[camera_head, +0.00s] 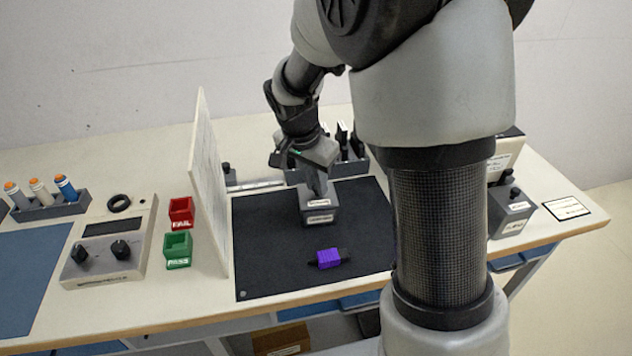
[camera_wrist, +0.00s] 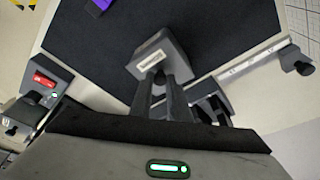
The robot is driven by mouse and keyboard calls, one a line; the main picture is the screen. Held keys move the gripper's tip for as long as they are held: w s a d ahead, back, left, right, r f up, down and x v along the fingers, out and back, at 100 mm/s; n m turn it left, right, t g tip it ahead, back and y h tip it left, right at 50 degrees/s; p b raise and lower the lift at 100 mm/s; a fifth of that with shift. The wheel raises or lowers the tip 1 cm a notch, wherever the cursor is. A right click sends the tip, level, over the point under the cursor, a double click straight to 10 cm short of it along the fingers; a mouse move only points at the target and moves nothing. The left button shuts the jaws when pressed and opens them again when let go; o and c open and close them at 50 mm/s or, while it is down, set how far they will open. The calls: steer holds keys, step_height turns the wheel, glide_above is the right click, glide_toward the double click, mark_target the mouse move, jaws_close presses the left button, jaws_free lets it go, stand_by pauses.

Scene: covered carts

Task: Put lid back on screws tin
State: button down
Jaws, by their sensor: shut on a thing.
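A grey box-shaped tin (camera_head: 320,217) stands on the black mat (camera_head: 262,245), with a small white label too blurred to read. Its grey lid (camera_head: 318,200) is at the top of the tin, beneath my gripper (camera_head: 316,186). My gripper points down and is shut on the lid, at its top. I cannot tell whether the lid rests fully on the tin or is slightly above it. In the wrist view the gripper fingers (camera_wrist: 166,82) meet at the grey lid (camera_wrist: 155,50), which hides most of the tin below it.
A purple and black object (camera_head: 328,258) lies on the mat in front of the tin. A white upright panel (camera_head: 208,180) borders the mat at left. A dark rack (camera_head: 350,168) stands behind. Another grey knobbed tin (camera_head: 511,213) stands at right, beyond my arm.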

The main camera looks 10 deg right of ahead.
steer(key=c, duration=1.1)
jaws_free()
steer(key=shift+r, duration=0.1)
steer(key=shift+r+p, duration=2.15)
steer(key=shift+r, duration=1.25)
jaws_close()
